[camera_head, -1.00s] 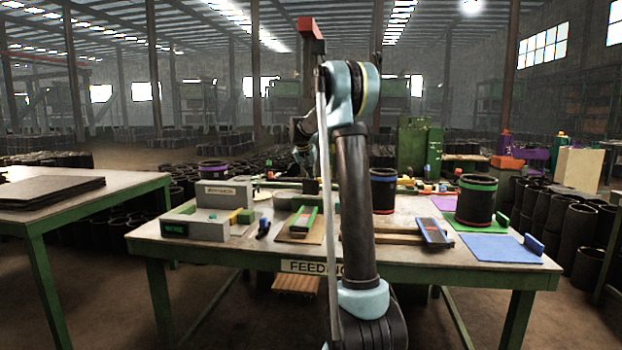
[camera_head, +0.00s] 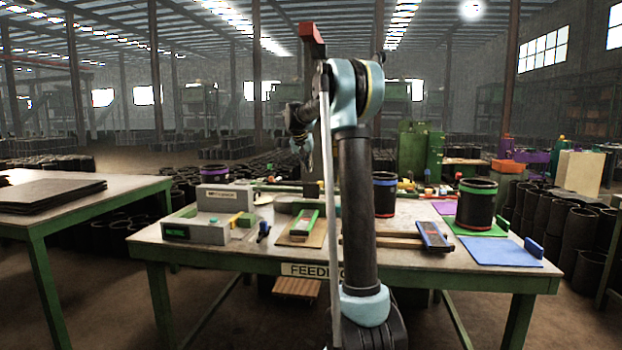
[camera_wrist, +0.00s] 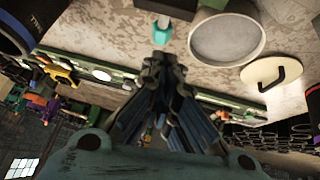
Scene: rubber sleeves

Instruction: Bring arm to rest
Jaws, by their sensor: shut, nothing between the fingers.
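My gripper (camera_head: 309,162) hangs from my raised arm above the back part of the green-legged table (camera_head: 275,262). In the wrist view my gripper's fingers (camera_wrist: 165,60) are together with nothing held between them. A black sleeve with a blue band (camera_head: 384,198) stands upright on the table, right of my arm. A black sleeve with a green band (camera_head: 476,206) stands upright on a green mat. A sleeve with a purple band (camera_head: 214,173) shows at the back left, behind the grey device.
A grey device (camera_head: 210,228) sits at the table's left. Another table (camera_head: 90,213) with dark sheets (camera_head: 50,193) stands left. My arm hides part of the table's middle.

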